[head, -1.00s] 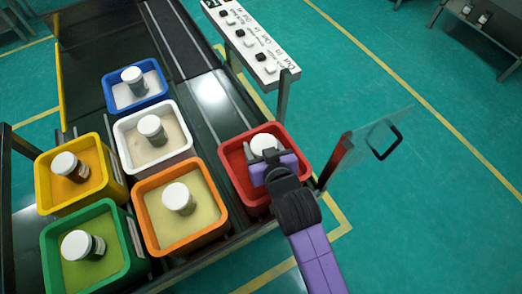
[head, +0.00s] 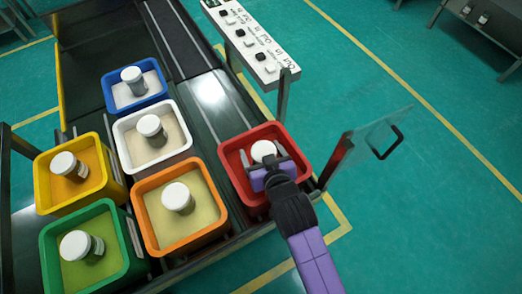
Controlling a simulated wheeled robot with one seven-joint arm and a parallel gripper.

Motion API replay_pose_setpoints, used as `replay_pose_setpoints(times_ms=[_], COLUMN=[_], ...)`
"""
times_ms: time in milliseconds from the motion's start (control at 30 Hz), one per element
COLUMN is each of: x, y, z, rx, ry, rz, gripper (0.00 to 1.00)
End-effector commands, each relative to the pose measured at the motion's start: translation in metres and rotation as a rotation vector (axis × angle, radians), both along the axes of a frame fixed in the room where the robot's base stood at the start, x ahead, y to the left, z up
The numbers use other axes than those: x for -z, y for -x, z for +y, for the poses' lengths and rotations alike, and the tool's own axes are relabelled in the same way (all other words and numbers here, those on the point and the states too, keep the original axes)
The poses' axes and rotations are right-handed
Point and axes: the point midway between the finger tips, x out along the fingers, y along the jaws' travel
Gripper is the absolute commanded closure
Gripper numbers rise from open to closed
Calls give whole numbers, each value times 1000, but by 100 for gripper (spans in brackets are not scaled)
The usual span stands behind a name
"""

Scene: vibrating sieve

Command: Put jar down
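A jar with a round white lid (head: 263,151) stands inside the red bin (head: 300,150). My gripper (head: 265,160) reaches down into this bin from the lower right, with its dark fingers on either side of the jar. The jar's body and the fingertips' contact with it are hidden by the purple gripper body, so I cannot tell if the fingers press on it. The jar looks upright. Whether its base touches the bin floor is also hidden.
Blue (head: 110,98), white (head: 188,137), yellow (head: 40,180), orange (head: 222,218) and green (head: 48,258) bins each hold a white-lidded jar on grainy material. A switch panel (head: 248,40) stands behind the red bin. A clear panel with a dark handle (head: 385,140) stands to its right.

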Motion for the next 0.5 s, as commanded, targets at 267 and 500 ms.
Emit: replay_pose_setpoints(times_ms=[267, 500], x=[-9, -32], y=[12, 51], z=[-5, -22], rx=[0, 0], ry=[0, 0], rz=[0, 1], gripper=[21, 21])
